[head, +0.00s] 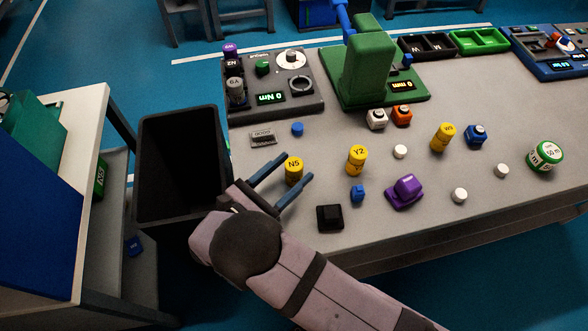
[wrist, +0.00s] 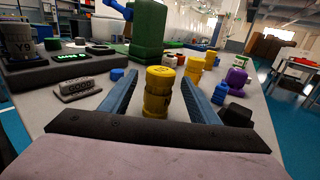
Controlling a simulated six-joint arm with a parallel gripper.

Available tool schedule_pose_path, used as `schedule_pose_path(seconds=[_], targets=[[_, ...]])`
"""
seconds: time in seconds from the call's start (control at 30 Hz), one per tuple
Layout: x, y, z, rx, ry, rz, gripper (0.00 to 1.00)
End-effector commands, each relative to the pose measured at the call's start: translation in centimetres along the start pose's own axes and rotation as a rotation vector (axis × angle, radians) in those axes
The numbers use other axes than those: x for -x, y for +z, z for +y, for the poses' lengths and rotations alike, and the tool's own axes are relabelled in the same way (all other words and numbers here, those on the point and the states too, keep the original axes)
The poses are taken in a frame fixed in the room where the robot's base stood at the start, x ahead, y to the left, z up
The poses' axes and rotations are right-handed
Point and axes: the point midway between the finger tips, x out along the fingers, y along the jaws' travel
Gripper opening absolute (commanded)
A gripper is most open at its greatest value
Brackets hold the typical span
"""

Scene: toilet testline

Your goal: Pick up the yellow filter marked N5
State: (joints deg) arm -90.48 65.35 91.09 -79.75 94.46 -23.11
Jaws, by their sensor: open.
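The yellow filter marked N5 (head: 293,171) stands upright on the grey table near its front left. My gripper (head: 283,175) is open, with its two blue fingers reaching along either side of the filter. In the wrist view the yellow filter (wrist: 158,93) stands between the fingers of my gripper (wrist: 160,92), with a visible gap to each side. Another yellow filter, marked Y2 (head: 357,159), stands to the right of it. A third yellow filter (head: 442,137) stands further right; its mark is too small to read.
A black bin (head: 180,165) stands at the table's left edge. A black block (head: 329,217) lies close to my right finger. A grey GOOD stamp (head: 263,137) and a blue cap (head: 297,129) lie behind the filter. A purple block (head: 405,191) lies to the right.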

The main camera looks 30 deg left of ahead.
Motion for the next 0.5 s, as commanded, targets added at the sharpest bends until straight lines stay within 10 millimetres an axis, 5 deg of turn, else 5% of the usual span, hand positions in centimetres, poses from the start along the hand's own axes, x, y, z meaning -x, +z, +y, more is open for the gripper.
schedule_pose_path(seconds=[0.23, 0.5], targets=[[-0.8, 0.2, 0.0, 0.001, -0.002, 0.000, 0.56], [-4.1, 0.5, 0.0, 0.001, -0.002, 0.000, 0.56]])
